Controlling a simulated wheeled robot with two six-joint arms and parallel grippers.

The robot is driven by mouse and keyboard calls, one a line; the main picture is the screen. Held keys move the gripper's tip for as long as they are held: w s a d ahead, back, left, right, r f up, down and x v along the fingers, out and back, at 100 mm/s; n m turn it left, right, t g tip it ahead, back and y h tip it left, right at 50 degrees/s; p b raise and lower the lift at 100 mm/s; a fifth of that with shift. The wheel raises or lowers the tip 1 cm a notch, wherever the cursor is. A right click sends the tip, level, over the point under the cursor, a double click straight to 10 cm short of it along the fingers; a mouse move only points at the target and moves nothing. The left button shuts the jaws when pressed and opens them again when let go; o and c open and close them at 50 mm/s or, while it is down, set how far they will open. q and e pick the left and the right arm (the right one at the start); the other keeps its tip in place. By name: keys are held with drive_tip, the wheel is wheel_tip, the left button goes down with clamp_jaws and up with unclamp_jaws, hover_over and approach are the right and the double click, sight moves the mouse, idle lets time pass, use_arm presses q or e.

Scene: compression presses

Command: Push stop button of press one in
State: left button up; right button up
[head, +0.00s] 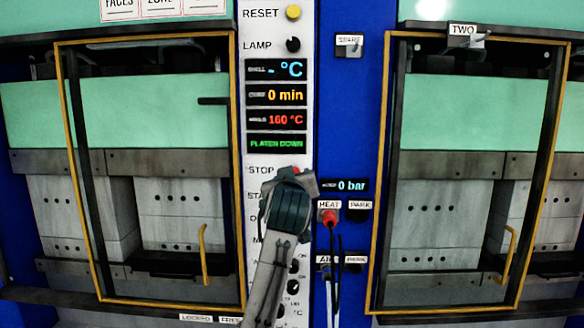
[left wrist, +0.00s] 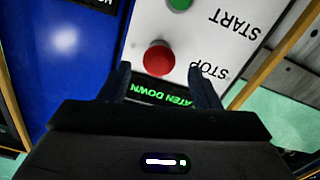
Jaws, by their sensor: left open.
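The red STOP button (left wrist: 159,58) sits on the white control panel, beside its upside-down STOP label, in the left wrist view. In the head view only a bit of its red (head: 295,170) shows above my left gripper (head: 290,180), which covers most of it. In the left wrist view my left gripper (left wrist: 160,82) is open and empty, with its fingers spread to either side of the button's line. I cannot tell whether they touch the panel. The button looks domed and raised. My right gripper is not in view.
A green START button (left wrist: 180,4) is close to STOP. A green PLATEN DOWN display (head: 277,144) is just above STOP in the head view. A red HEAT plug (head: 328,217) with a cable is to the right. Yellow-framed press doors flank the panel; the right one is labelled TWO (head: 463,30).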

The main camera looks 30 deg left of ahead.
use_arm(q)
drive_tip(key=x, duration=0.2)
drive_tip(key=shift+w+p, duration=0.3)
drive_tip(key=shift+p, duration=0.1)
